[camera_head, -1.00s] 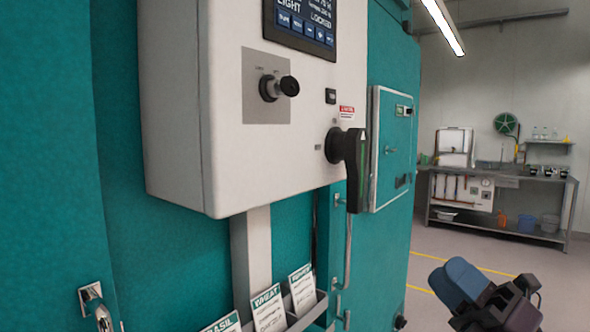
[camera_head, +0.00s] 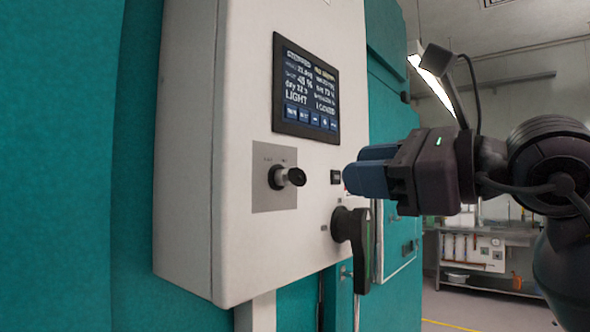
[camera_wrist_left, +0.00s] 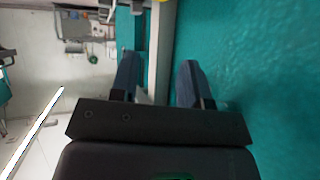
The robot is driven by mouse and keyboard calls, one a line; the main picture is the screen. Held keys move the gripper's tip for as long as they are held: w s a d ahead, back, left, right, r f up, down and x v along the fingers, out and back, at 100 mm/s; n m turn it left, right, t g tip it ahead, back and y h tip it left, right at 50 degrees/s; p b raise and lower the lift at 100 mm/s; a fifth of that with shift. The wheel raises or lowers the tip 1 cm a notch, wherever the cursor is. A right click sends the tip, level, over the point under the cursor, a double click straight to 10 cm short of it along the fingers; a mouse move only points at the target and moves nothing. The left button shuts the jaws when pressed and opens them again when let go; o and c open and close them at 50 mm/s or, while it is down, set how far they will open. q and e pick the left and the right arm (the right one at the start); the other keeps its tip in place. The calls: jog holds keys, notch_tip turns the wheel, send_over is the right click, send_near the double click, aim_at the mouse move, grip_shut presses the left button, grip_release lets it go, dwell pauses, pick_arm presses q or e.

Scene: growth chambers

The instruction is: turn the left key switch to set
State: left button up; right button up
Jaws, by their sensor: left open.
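A black key switch (camera_head: 290,177) sits on a grey square plate (camera_head: 262,194) on the front of the white control box (camera_head: 190,200) in the head view. Its small labels are too small to read. My right gripper (camera_head: 362,174), with blue fingers, is to the right of the switch and appears clear of it; the gap between its fingers is not clear. My left gripper (camera_wrist_left: 160,82) shows only in the left wrist view. Its two blue fingers are apart with nothing between them. The key switch is not seen there.
A dark display (camera_head: 306,88) reads LIGHT and LOCKED above the switch. A black rotary handle (camera_head: 353,240) and a small black button (camera_head: 336,177) are close by. Teal chamber walls (camera_head: 60,160) surround the box. A bench (camera_head: 490,260) stands far right.

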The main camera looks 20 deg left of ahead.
aim_at(299, 177)
jog(key=p+x, duration=0.1)
jog(key=x, duration=0.9)
jog(key=shift+w+a+p, duration=0.15)
jog(key=shift+a+p, duration=0.2)
jog(key=c, duration=0.6)
jog(key=m, duration=0.5)
jog(key=shift+w+m, duration=0.15)
jog(key=shift+m, duration=0.15)
jog(key=m, duration=0.3)
jog(key=shift+w+d+p, duration=0.1)
jog(key=shift+p, duration=0.25)
jog(key=shift+m, duration=1.6)
jog(key=shift+w, duration=0.1)
